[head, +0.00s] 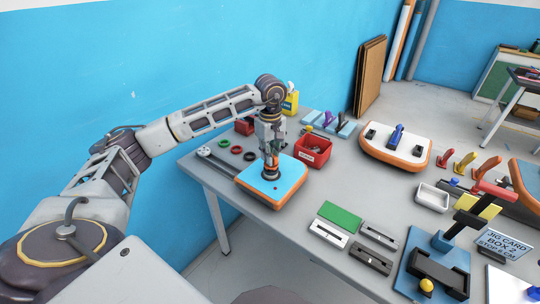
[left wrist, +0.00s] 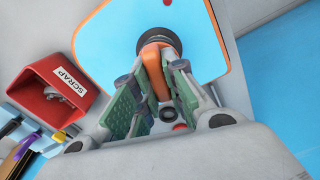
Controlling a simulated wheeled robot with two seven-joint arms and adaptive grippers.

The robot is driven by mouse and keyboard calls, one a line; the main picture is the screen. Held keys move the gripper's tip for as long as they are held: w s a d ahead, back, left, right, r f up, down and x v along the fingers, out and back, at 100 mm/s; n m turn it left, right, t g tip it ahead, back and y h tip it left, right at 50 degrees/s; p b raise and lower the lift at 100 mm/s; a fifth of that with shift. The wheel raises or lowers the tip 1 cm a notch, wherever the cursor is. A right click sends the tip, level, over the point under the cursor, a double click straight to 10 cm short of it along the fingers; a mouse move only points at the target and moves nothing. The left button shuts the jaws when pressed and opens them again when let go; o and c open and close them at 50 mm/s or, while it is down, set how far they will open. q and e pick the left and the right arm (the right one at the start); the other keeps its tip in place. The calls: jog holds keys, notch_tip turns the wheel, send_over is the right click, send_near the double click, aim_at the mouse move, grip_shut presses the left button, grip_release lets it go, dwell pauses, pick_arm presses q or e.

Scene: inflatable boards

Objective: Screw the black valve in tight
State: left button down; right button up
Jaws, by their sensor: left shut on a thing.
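A small inflatable board (head: 246,184) with a light blue top and orange edge lies at the left end of the grey table. The black valve (left wrist: 174,44) shows in the left wrist view as a dark ring on the blue board (left wrist: 112,38). An orange handle (left wrist: 156,68) stands over the valve and partly hides it. I cannot tell whether it is part of the valve or a separate tool. My left gripper (head: 270,170) points down over the board, shut on the handle, which also shows between the pads in the left wrist view (left wrist: 157,82). My right gripper is not in view.
A red SCRAP bin (head: 314,151) stands right behind the board. Red and green rings (head: 224,143) and a grey tool (head: 205,153) lie left of it. Another board (head: 396,146) sits further right. Blocks and fixtures (head: 343,219) fill the table's front right.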

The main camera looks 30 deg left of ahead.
pick_arm(q)
jog(key=shift+w+m+b, duration=0.1)
jog(key=shift+m+b, duration=0.2)
jog(key=shift+m, duration=1.2)
jog(key=shift+d+m+b, duration=0.1)
jog(key=shift+m+b, duration=0.25)
jog(key=shift+m, duration=1.25)
jog(key=shift+m, duration=0.4)
jog(key=shift+w+d+m+b, duration=0.1)
jog(key=shift+m+b, duration=0.2)
jog(key=shift+m, duration=1.1)
jog(key=shift+m, duration=0.3)
jog(key=shift+m+b, duration=0.3)
jog(key=shift+m, duration=1.2)
